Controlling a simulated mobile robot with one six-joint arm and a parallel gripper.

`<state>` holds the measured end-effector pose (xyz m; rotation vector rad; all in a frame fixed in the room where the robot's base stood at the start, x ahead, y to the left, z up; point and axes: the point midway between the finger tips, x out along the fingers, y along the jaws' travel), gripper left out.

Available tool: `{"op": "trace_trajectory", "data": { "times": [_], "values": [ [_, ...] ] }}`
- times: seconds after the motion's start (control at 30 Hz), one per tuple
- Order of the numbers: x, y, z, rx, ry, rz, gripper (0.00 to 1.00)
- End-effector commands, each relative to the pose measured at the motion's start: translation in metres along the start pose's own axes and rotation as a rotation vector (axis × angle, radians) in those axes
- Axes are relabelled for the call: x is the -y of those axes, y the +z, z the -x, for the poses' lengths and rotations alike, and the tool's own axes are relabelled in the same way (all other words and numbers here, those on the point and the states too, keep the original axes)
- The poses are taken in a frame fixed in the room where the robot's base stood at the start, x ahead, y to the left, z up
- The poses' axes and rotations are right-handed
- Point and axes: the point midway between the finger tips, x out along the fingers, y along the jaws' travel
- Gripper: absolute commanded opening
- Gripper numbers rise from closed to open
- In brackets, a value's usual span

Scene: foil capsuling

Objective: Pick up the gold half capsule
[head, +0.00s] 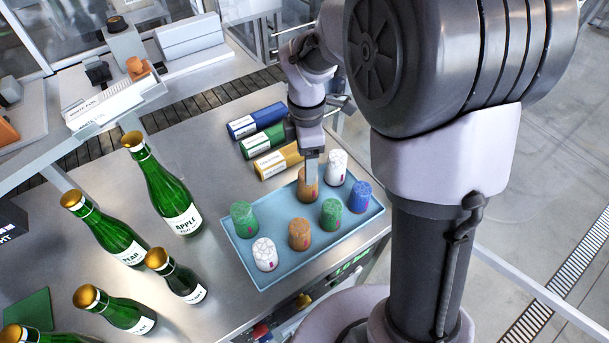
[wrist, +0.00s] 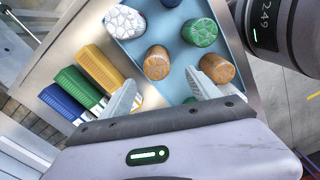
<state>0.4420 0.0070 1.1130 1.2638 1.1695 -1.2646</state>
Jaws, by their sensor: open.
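Two gold-orange capsules stand upright on the blue tray (head: 262,277). One gold capsule (head: 307,189) is at the tray's back, below my gripper (head: 312,160); it also shows in the wrist view (wrist: 157,63), just beyond and between the fingertips. The other gold capsule (head: 299,234) is nearer the front; in the wrist view (wrist: 217,67) it lies beyond the right fingertip. I cannot tell from their shapes which is the half capsule. My gripper is open and empty; its two fingers (wrist: 160,80) show in the wrist view. The head view hides their exact gap.
On the tray also stand a white capsule (head: 336,166), a blue one (head: 359,197), two green ones (head: 330,214) (head: 243,218) and a white crackled one (head: 264,254). Yellow, green and blue boxes (head: 278,160) lie behind. Several green bottles (head: 165,185) stand left.

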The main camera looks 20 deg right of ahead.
Motion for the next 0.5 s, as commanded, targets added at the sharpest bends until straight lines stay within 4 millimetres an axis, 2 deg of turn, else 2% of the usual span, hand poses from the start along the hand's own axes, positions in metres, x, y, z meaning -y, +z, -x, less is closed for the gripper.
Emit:
{"op": "trace_trajectory", "data": {
  "times": [0.03, 0.1, 0.33, 0.5],
  "values": [
    [0.001, 0.0, -0.018, 0.0, -0.004, -0.001, 0.71],
    [0.0, 0.0, -0.03, 0.0, -0.002, -0.001, 0.71],
    [0.0, 0.001, -0.052, -0.001, -0.001, -0.003, 0.71],
    [-0.001, 0.003, -0.087, 0.0, -0.002, -0.003, 0.71]
  ]
}}
